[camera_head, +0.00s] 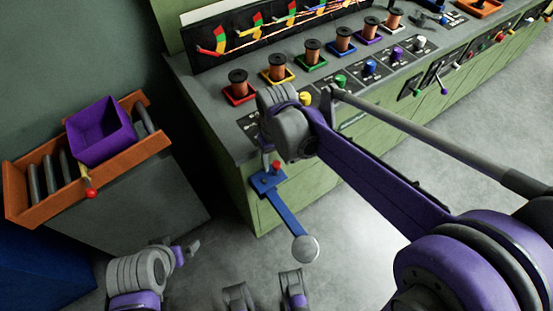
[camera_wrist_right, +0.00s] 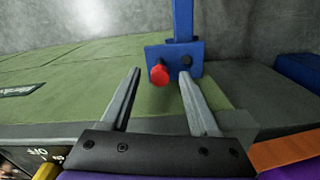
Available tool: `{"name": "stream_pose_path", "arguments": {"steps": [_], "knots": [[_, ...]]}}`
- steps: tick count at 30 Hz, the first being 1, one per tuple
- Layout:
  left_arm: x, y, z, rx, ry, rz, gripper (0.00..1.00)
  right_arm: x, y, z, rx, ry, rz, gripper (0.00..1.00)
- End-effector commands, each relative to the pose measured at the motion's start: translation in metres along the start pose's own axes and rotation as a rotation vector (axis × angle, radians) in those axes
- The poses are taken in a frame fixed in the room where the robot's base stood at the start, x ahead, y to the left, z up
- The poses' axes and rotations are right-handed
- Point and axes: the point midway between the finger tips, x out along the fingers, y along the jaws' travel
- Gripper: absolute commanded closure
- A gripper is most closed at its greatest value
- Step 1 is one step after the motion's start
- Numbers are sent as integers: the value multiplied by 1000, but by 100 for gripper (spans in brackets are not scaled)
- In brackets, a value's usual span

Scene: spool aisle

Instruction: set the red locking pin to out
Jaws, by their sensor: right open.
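The red locking pin (camera_head: 276,166) has a red knob and stands on a blue bracket (camera_head: 262,183) at the near end of the green bench. In the right wrist view the red knob (camera_wrist_right: 159,75) lies between and just beyond the fingertips of my right gripper (camera_wrist_right: 162,78). The gripper is open, and I see no contact with the knob. In the head view my right wrist hides most of that gripper (camera_head: 272,152) just above the pin. A dark hole shows beside the knob on the bracket (camera_wrist_right: 185,61). My left gripper (camera_head: 187,251) is low at the left, its jaws unclear.
A blue lever (camera_head: 283,215) with a round grey end (camera_head: 305,249) reaches out from the bracket over the floor. Several spools on coloured bases line the green bench (camera_head: 203,98). An orange crate (camera_head: 27,207) with a purple bin (camera_head: 100,131) stands at the left. Floor is clear at right.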

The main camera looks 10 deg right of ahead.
Motion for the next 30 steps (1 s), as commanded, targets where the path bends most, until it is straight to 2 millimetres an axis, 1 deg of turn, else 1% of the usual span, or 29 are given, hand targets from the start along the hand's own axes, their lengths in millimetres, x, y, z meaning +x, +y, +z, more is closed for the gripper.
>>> {"name": "stream_pose_path", "arguments": {"steps": [2, 5, 8, 15, 19, 24, 30], "knots": [[0, 0, 0, 0, 0, 0, 2, -2, 0, 0, 0, 0, 0, 38], [-2, 0, -1, 0, 1, 0, 2, -10, 0, 0, 0, 0, 0, 38], [-6, 0, -3, 0, 2, 0, 2, -27, 0, 0, 0, 1, 0, 38], [-15, 0, -7, 0, 5, 0, 2, -76, 0, 0, 0, 0, 0, 38], [-17, 0, -9, 0, 6, 0, 2, -96, 0, 0, 0, 0, 0, 38], [-19, 0, -9, 0, 7, 0, 2, -107, 0, 0, 0, 0, 0, 38], [-19, 0, -9, 0, 7, 0, 2, -108, 0, 0, 0, 0, 0, 38]]}}
